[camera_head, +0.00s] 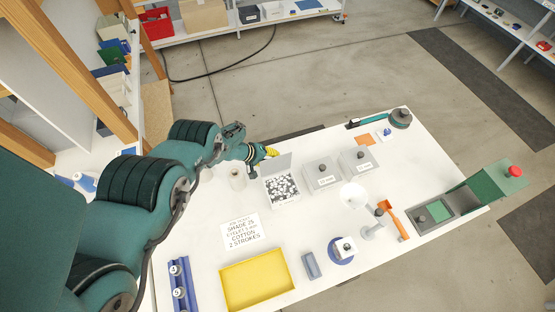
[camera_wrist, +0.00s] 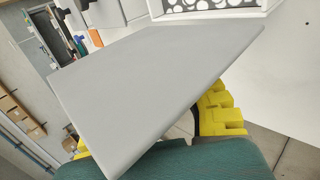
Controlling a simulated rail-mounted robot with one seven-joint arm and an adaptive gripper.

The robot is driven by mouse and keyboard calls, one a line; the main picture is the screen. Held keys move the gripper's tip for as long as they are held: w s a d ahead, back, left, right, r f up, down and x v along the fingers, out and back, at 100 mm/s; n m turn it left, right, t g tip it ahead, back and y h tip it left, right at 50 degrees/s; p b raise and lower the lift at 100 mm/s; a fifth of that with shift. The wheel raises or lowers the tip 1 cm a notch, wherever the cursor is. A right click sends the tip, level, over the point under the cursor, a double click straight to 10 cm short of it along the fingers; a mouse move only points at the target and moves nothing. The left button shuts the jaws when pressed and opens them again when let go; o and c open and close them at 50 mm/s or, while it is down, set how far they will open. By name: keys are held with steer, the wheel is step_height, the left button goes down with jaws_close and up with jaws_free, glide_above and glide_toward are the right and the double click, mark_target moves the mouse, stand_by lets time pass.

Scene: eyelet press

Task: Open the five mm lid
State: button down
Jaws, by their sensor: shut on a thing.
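The open box (camera_head: 283,200) stands at the back of the white table, left of two lidded boxes, and shows white and dark pieces inside. Its grey lid (camera_head: 281,163) is tilted up at the back edge. My gripper (camera_head: 268,153) is at the lid's upper left, shut on the lid. In the wrist view the grey lid (camera_wrist: 150,90) fills the middle, with yellow finger pads (camera_wrist: 220,112) partly hidden behind it. The open box also shows at the top of the wrist view (camera_wrist: 205,15). I cannot read its label.
Two closed grey boxes with dark knobs (camera_head: 320,175) (camera_head: 358,162) stand to the right.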

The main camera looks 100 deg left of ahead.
stand_by(0.3)
steer(key=c, duration=0.8)
jaws_free()
steer(key=shift+s, duration=0.1)
